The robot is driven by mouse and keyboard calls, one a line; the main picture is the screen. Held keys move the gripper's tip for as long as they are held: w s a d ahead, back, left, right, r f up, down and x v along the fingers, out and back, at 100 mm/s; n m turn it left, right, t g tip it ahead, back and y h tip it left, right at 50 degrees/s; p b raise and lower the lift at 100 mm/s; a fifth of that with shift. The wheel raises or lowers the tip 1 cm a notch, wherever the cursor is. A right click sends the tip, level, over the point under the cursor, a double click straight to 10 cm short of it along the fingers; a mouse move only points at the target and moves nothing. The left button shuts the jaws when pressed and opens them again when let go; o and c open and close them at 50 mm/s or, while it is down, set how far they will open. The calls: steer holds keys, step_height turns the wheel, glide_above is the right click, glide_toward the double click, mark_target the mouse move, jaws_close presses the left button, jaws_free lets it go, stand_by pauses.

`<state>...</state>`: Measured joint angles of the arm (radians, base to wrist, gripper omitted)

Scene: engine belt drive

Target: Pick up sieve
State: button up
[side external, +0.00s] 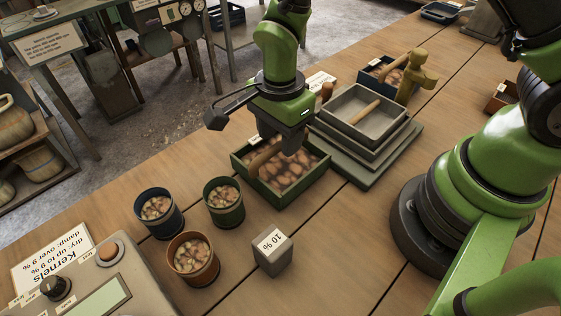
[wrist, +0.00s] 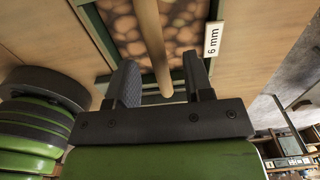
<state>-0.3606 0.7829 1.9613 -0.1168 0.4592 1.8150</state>
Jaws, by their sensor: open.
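The sieve (side external: 312,182) is a green-framed box full of brown kernels, with a wooden bar handle (side external: 265,158) across it, on the wooden bench. In the wrist view the sieve's green frame (wrist: 188,83) carries a "6 mm" label, and the round handle (wrist: 152,38) runs down between my fingers. My gripper (side external: 291,146) is over the sieve, pointing down. In the wrist view my gripper (wrist: 160,78) is open, one finger on each side of the handle. I cannot tell whether either finger touches it. The handle's near part is partly hidden in the side view.
A grey tray stack (side external: 365,120) with a wooden handle stands close to the right of the sieve. A blue box (side external: 376,78) and a yellowish mallet-like tool (side external: 416,76) are behind it. Several kernel cups (side external: 224,203) and a "10 %" block (side external: 273,252) stand in front.

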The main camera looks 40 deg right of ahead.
mark_target(281, 167)
step_height(281, 167, down, 5)
steer(key=shift+r, duration=0.2)
jaws_close()
steer(key=shift+r, duration=0.2)
